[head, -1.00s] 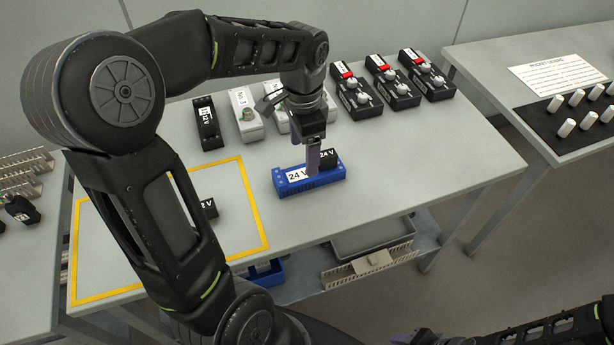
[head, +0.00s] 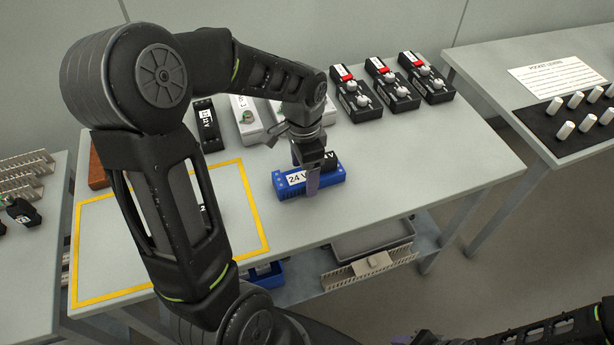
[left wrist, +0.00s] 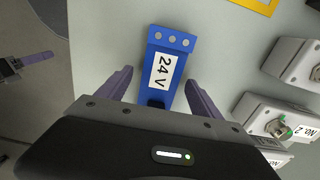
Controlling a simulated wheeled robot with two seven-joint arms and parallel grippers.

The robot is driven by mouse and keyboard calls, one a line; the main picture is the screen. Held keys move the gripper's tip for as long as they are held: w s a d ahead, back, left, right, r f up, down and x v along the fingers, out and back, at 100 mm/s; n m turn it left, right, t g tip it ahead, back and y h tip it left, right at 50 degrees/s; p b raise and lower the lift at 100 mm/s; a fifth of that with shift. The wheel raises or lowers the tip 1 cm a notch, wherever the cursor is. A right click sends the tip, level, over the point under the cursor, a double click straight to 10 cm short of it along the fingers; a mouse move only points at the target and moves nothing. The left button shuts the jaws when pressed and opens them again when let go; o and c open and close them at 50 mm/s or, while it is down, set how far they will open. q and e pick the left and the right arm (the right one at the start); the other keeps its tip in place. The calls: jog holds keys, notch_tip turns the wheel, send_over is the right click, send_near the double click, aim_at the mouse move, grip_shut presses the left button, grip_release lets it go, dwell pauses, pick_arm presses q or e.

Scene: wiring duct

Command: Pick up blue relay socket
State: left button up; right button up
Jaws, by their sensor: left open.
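The blue relay socket (head: 309,183) lies on the table with a white "24 V" label on it. My left gripper (head: 313,187) is over the socket, pointing down. In the left wrist view its fingers (left wrist: 158,88) are open, one on each side of the blue socket (left wrist: 173,42), with gaps between. The socket's near end is hidden by the gripper body. My right gripper (head: 415,338) shows only partly at the bottom edge, and its jaws are unclear.
Black modules with red tops (head: 394,84) and grey boxes (head: 247,120) stand along the table's back. A yellow-outlined area (head: 246,196) lies left, partly behind my arm. Another table with white pegs (head: 566,128) is at right. The table right of the socket is clear.

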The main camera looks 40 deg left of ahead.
aim_at(304, 176)
pick_arm(q)
jog(key=shift+f, duration=0.55)
jog(key=shift+c, duration=0.4)
jog(key=c, duration=1.4)
jog(key=shift+r, duration=0.15)
notch_tip(304, 176, up, 10)
jog(key=shift+f, duration=0.1)
